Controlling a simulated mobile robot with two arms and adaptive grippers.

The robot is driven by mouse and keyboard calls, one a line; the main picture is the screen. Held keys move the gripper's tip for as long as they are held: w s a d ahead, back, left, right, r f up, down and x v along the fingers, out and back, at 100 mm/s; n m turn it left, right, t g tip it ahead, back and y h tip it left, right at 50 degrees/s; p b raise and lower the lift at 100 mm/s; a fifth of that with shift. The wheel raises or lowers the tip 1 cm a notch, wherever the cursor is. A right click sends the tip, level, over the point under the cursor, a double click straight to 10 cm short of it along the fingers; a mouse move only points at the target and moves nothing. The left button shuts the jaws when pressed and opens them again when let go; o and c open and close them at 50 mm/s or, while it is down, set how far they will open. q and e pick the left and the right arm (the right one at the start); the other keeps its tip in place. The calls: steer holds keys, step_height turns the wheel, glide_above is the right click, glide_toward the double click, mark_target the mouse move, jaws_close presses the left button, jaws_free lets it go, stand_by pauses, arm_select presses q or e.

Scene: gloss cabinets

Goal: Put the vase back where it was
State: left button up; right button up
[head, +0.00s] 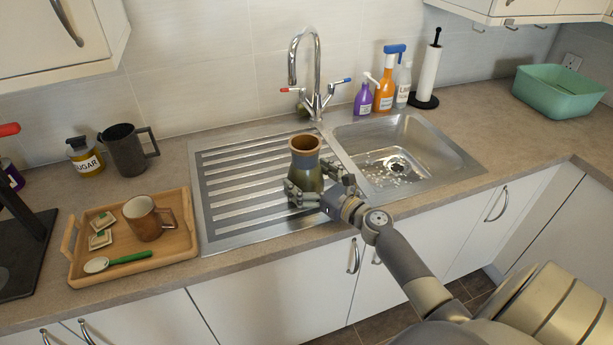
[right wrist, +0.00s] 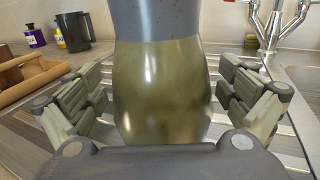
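The vase (head: 305,172), olive green below with a grey-blue band and a brown rim, stands upright on the ribbed steel drainboard (head: 222,188) left of the sink bowl. My right gripper (head: 318,186) is around its body, one finger on each side. In the right wrist view, the vase (right wrist: 162,90) fills the space between the fingers, with narrow gaps beside it, so the gripper looks open. The vase's base is hidden behind the gripper. My left gripper is not in view.
A tap (head: 316,80) stands behind the vase. A wooden tray (head: 175,242) with a brown mug (head: 147,220) lies to the left, near a dark pitcher (head: 124,150). Spray bottles (head: 385,85) and a paper towel holder (head: 429,72) stand behind the sink bowl (head: 400,155).

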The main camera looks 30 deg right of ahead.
steer(key=shift+s+r, duration=0.1)
steer(key=shift+r, duration=0.05)
steer(key=s, duration=0.3)
steer(key=s+d+b, duration=0.1)
steer(key=s, duration=0.3)
steer(key=s+b, duration=0.1)
steer(key=s, duration=0.3)
steer(key=shift+d, duration=0.3)
steer(key=shift+s+d, duration=0.1)
steer(key=shift+s, duration=0.3)
